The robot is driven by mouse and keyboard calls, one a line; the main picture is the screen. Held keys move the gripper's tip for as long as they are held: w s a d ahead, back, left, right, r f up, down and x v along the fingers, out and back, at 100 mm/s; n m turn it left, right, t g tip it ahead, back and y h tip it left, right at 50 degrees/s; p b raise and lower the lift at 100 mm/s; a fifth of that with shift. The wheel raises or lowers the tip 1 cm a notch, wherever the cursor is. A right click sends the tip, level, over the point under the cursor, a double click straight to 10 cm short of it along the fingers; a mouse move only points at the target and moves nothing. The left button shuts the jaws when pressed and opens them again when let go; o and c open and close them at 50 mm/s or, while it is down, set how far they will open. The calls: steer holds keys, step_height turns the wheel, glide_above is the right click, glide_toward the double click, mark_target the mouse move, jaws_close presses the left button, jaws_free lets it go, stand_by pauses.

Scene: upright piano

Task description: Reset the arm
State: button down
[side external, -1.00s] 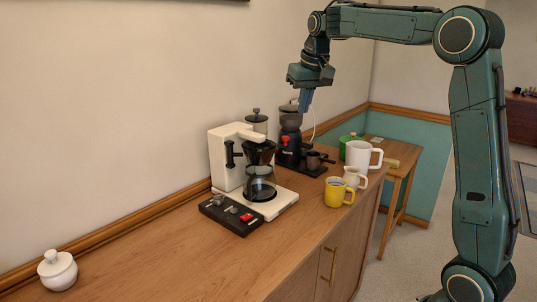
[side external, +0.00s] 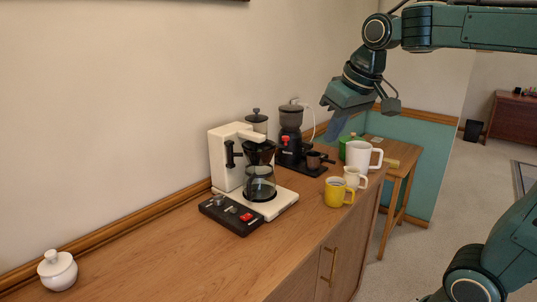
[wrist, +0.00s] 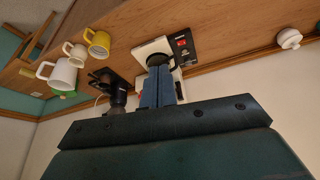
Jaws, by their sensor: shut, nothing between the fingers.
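My gripper (side external: 337,124) is shut and empty. It hangs in the air above the cabinet top, in front of the coffee grinder and apart from everything in the side view. Its blue fingers (wrist: 158,87) lie together in the wrist view, where they cover part of the coffee maker. My green arm reaches in from the right edge of the side view, and its upper part runs out of the picture.
The cabinet's left-front top is clear.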

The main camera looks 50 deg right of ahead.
steer(key=s+a+f+n, duration=0.1)
steer(key=s+a+f, duration=0.1)
steer(key=s+f, duration=0.2)
steer(key=s+a+f+n+t, duration=0.1)
steer(key=s+a+f, duration=0.2)
steer(key=s, duration=0.5)
steer(key=shift+s+a+f+y, duration=0.2)
steer(key=shift+s+f+y, duration=0.2)
steer(key=shift+f, duration=0.2)
